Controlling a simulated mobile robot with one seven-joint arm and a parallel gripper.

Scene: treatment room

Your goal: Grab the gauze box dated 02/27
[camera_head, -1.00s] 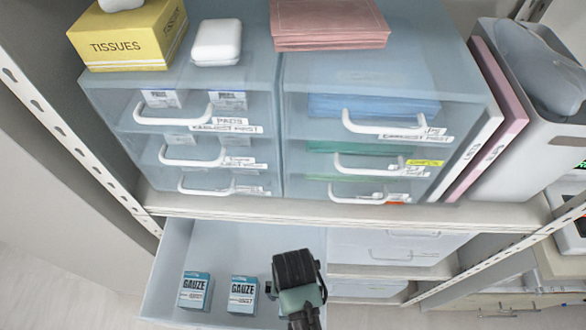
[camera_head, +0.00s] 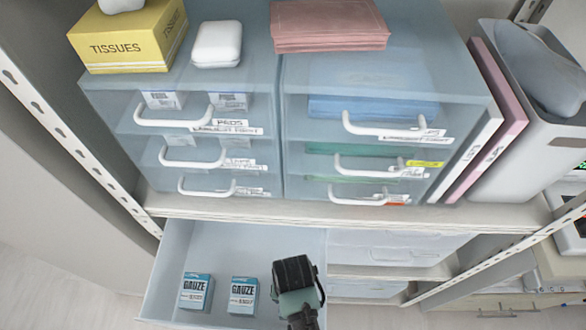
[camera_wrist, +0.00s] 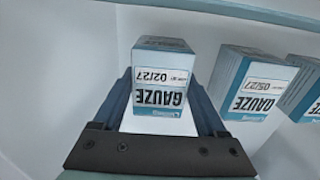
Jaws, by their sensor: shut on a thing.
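The gauze box dated 02/27 (camera_wrist: 160,82) is white and blue, with its label upside down in the wrist view. My gripper (camera_wrist: 163,90) is shut on it, one finger along each side. In the head view my gripper (camera_head: 294,275) is in the open drawer's right part and hides this box. Two more gauze boxes stand in the drawer to its left in the head view: the nearer one (camera_head: 243,295), and a farther one (camera_head: 196,292). In the wrist view they are on the right; the nearer (camera_wrist: 250,85) reads 05/27, and the last box's date (camera_wrist: 308,90) is cut off.
The open drawer (camera_head: 172,262) has walls close around the boxes and clear floor behind them. The shelf edge (camera_head: 340,212) and handled drawer units (camera_head: 275,130) are above it. Closed drawers (camera_head: 390,245) are to the right.

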